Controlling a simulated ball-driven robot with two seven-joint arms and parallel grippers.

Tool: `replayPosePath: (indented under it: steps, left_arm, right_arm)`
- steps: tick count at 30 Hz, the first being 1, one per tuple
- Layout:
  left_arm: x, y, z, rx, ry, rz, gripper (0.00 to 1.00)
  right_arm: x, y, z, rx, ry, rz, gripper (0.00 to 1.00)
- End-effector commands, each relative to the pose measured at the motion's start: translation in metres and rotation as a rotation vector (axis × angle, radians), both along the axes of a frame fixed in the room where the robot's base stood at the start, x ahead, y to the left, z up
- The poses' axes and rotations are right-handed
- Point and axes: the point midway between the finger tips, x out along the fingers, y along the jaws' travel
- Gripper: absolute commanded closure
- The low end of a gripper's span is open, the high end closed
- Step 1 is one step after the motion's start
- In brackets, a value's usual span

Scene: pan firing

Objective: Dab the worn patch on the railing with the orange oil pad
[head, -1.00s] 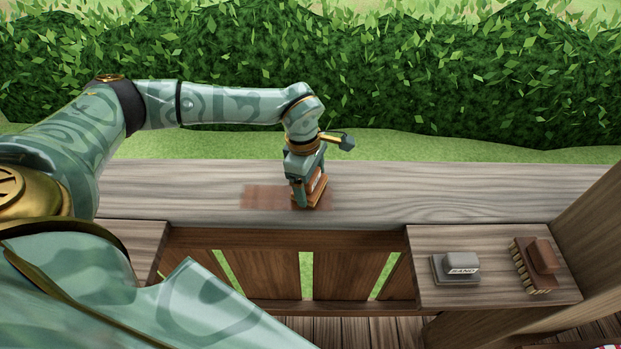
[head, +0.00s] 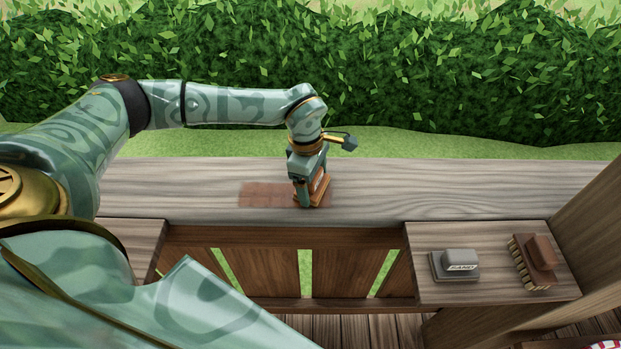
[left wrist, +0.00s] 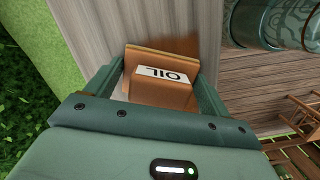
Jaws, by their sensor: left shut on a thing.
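The orange oil pad (head: 319,192) is between the fingers of my left gripper (head: 309,196), which is shut on it. Its "OIL" label shows in the left wrist view (left wrist: 163,84). The pad is at the top of the grey wooden railing (head: 450,190); I cannot tell whether it touches the wood. The worn patch (head: 265,195) is a reddish-brown rectangle on the railing. The pad and gripper are at its right end and hide part of it. My right gripper is not in view.
A grey sanding block (head: 456,264) and a brown brush (head: 536,258) sit on a side shelf (head: 430,240) at the lower right. A wooden post rises at the right edge. A hedge (head: 450,80) stands behind the railing. The railing right of the pad is clear.

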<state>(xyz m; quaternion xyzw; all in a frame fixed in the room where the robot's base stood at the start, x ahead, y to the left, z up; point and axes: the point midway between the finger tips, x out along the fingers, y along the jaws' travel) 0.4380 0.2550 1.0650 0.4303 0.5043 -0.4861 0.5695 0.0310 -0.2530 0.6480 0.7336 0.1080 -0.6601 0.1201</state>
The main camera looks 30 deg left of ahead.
Motion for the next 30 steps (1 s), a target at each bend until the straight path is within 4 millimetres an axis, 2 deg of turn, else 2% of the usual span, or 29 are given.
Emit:
replayPosePath:
  steps: [8, 18, 30]
  left_arm:
    - [-0.001, 0.002, 0.0, 0.0, 0.0, 0.0, 0.37]
    - [-0.009, 0.016, -0.001, 0.0, 0.0, 0.001, 0.37]
    - [-0.008, 0.014, -0.002, 0.0, 0.0, 0.0, 0.37]
  right_arm:
    - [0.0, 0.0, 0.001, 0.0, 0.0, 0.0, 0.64]
    - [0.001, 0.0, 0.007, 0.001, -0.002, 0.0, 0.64]
    - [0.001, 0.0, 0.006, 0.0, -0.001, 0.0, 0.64]
